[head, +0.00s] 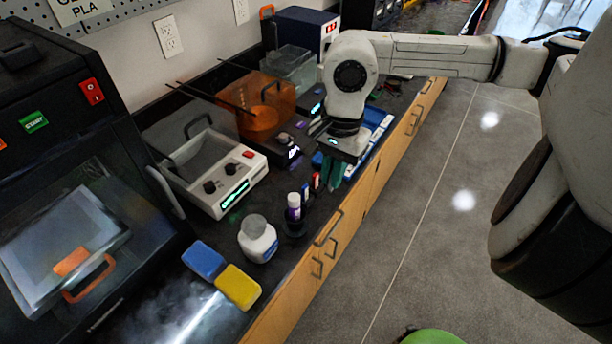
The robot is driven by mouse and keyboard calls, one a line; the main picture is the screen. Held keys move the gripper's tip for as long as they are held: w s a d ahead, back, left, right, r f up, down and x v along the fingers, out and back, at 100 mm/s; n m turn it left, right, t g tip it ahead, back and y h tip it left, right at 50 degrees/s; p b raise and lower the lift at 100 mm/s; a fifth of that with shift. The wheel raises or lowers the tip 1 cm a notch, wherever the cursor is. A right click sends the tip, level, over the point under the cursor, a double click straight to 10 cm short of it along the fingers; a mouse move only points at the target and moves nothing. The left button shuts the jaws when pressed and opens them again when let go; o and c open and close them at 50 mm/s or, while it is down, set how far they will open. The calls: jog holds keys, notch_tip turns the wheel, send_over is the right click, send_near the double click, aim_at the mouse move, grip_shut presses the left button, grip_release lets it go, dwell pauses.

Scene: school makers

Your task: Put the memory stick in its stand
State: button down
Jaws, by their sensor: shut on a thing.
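My gripper (337,174) points down over the front part of the dark bench, at the near end of a blue tray. Its dark green fingers are close together. What they hold is hidden by the fingers and the wrist, so I cannot make out the memory stick itself. Just left of the fingers, a small red upright piece (317,181) and a small blue upright piece (305,191) stand in a row by the bench edge. They seem to be in a dark holder, possibly the stand; its slots are too small to tell.
A purple-and-white tube (294,206) stands in a dark cup (293,229) nearby. A white device (212,172) and orange-lidded box (262,108) stand behind.

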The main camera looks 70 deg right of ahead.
jog(key=shift+d, duration=0.25)
jog(key=w+d+f+p, duration=0.1)
jog(key=d+f, duration=0.2)
jog(key=d, duration=0.1)
jog(key=w+d+f+p, duration=0.1)
jog(key=w+d+f, duration=0.1)
jog(key=d+f, duration=0.1)
jog(key=w+d+f+p, duration=0.1)
jog(key=w+d+f, duration=0.1)
jog(key=d, duration=0.3)
jog(key=shift+w+d+f, duration=0.1)
jog(key=shift+d+f, duration=0.1)
jog(key=shift+f, duration=0.25)
jog(key=shift+d+f, duration=0.15)
jog(key=shift+f, duration=1.8)
jog(key=shift+f, duration=0.2)
jog(key=c, duration=1.2)
grip_release()
